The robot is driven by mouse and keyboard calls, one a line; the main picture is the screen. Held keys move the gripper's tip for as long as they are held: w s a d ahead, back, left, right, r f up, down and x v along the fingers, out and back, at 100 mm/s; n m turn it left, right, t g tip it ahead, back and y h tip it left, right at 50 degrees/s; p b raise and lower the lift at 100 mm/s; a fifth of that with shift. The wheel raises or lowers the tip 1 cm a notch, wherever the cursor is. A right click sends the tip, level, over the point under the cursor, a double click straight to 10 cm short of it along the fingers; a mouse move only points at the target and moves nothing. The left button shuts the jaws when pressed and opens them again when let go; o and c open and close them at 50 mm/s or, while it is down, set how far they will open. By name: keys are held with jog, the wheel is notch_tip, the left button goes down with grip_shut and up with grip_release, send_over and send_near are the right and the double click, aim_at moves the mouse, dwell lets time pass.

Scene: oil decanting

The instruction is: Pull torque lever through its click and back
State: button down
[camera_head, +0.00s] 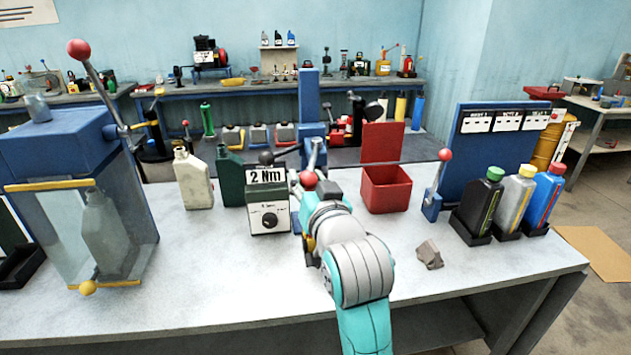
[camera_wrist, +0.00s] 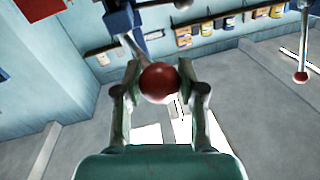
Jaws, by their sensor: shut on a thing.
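The metal lever shaft (camera_wrist: 135,47) runs up and left behind the ball there. My wrist hides part of the device's right side in the head view.
A red bin (camera_head: 386,195) stands right of my gripper. A grey rock (camera_head: 429,254) lies on the bench (camera_head: 500,262). Bottles in black trays and a small red-knobbed lever (camera_head: 445,155) are at right. A blue-topped tank (camera_head: 60,140) stands left.

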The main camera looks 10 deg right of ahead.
jog(key=shift+a, duration=0.25)
jog(key=c, duration=0.7)
grip_release()
jog(key=shift+s+d, duration=0.15)
jog(key=shift+s, duration=1.1)
jog(key=shift+s+d, duration=0.2)
jog(key=shift+s, duration=1)
jog(key=shift+s+d, duration=0.15)
jog(key=shift+s, duration=1.1)
